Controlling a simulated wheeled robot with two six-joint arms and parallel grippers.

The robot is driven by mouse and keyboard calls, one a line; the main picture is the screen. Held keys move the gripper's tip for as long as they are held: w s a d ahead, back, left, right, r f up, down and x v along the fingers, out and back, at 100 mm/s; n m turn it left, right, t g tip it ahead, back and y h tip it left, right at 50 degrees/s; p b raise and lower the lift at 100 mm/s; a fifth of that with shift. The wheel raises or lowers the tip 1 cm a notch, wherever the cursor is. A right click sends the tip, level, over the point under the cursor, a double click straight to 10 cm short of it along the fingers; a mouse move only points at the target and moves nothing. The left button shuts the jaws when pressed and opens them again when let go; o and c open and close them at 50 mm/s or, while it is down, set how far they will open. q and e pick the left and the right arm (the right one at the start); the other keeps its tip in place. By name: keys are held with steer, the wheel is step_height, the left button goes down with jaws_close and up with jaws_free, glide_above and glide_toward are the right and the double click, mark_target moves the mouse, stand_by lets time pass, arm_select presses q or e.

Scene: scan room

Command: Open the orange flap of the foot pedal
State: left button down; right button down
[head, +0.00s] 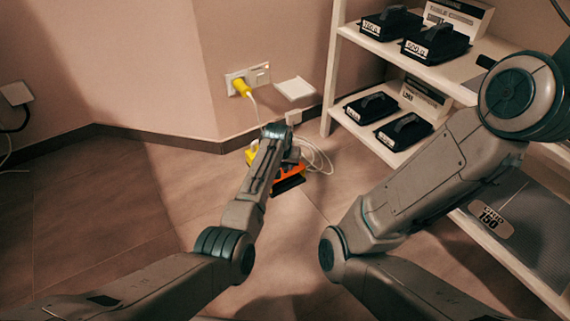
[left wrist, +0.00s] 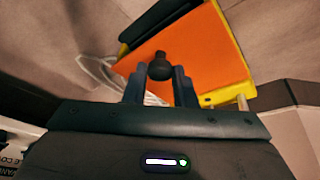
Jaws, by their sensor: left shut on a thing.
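The foot pedal lies on the floor by the wall, with a yellow body (head: 250,157) and a dark edge part (head: 289,186). Its orange flap (head: 291,171) is partly hidden by my left arm in the head view. In the left wrist view the orange flap (left wrist: 208,50) fills the upper middle, edged by yellow (left wrist: 223,95). A dark round knob (left wrist: 159,66) stands out from the flap. My left gripper (left wrist: 158,78) is shut on this knob. Its fingertips are hidden in the head view. I cannot tell how far the flap is tilted. My right gripper is out of view.
A yellow plug (head: 241,87) sits in the wall socket, with a white cable (head: 322,158) looping on the floor beside the pedal. A white shelf unit (head: 330,75) with black cases stands at the right. The floor (head: 110,200) at the left is clear.

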arm_select(q)
steer(key=shift+w+a+r+g+p, duration=0.15)
steer(key=shift+r+g+p, duration=0.05)
steer(key=shift+r+p, duration=0.2)
steer(key=shift+w+a+r+g+p, duration=0.15)
steer(key=shift+r+g+p, duration=0.1)
steer(key=shift+r, duration=0.2)
steer(key=shift+w+a+r+g+h, duration=0.1)
steer(key=shift+w+r+g+h, duration=0.25)
steer(key=shift+h, duration=0.25)
steer(key=shift+w+a+r+n+g+h+b, duration=0.15)
steer(key=shift+w+a+r+g+h+b, duration=0.1)
steer(key=shift+r+g, duration=0.1)
steer(key=shift+w+a+r+n+g+h+b, duration=0.15)
steer(key=shift+w+r+g, duration=0.05)
steer(key=shift+r+g, duration=0.15)
steer(key=shift+w+a+r+b, duration=0.6)
steer(key=shift+w+a+r, duration=0.1)
steer(key=shift+w+r, duration=0.3)
steer(key=c, duration=1.2)
jaws_free()
steer(key=shift+o, duration=0.2)
steer(key=shift+s, duration=0.1)
